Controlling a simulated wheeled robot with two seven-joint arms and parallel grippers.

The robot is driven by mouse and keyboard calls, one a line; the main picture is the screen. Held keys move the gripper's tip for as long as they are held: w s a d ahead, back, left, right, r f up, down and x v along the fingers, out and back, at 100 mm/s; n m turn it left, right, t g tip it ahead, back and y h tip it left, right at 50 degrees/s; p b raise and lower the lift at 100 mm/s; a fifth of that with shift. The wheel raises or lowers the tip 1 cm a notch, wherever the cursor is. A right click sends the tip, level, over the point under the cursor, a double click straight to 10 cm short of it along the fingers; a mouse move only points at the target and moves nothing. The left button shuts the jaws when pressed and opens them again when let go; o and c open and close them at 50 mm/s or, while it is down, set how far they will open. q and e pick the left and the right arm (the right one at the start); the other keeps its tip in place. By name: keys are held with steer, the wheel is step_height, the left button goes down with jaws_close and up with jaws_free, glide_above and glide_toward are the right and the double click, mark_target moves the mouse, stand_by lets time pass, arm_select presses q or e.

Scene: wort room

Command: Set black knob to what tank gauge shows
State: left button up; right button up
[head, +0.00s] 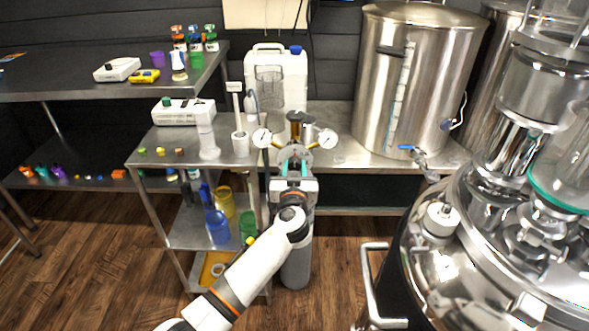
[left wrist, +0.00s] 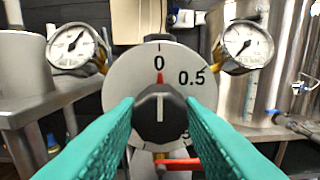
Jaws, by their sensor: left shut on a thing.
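The black knob (left wrist: 160,118) is at the middle of the left wrist view, in front of a round white dial (left wrist: 122,80) marked 0 at the top and 0.5 to its right. The knob's white line stands upright, below a red mark at 0. My left gripper (left wrist: 160,125) is shut on the knob, one teal finger on each side. It also shows in the head view (head: 293,172). Two round gauges, left (left wrist: 72,46) and right (left wrist: 245,45), flank the dial; their needles show, but I cannot read the numbers. My right gripper is out of view.
A grey gas cylinder (head: 296,265) stands below the regulator. A steel cart (head: 225,160) is on the left, a tall steel tank (head: 410,70) behind right, and a large shiny vessel (head: 480,250) at the near right. Wood floor shows at the lower left.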

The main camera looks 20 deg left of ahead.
arm_select(q)
steer(key=shift+m, duration=0.3)
steer(key=shift+m+b, duration=0.3)
steer(key=shift+m, duration=0.7)
steer(key=m, duration=0.2)
steer(key=shift+m+b, duration=0.3)
steer(key=m, duration=0.3)
steer(key=shift+m, duration=0.6)
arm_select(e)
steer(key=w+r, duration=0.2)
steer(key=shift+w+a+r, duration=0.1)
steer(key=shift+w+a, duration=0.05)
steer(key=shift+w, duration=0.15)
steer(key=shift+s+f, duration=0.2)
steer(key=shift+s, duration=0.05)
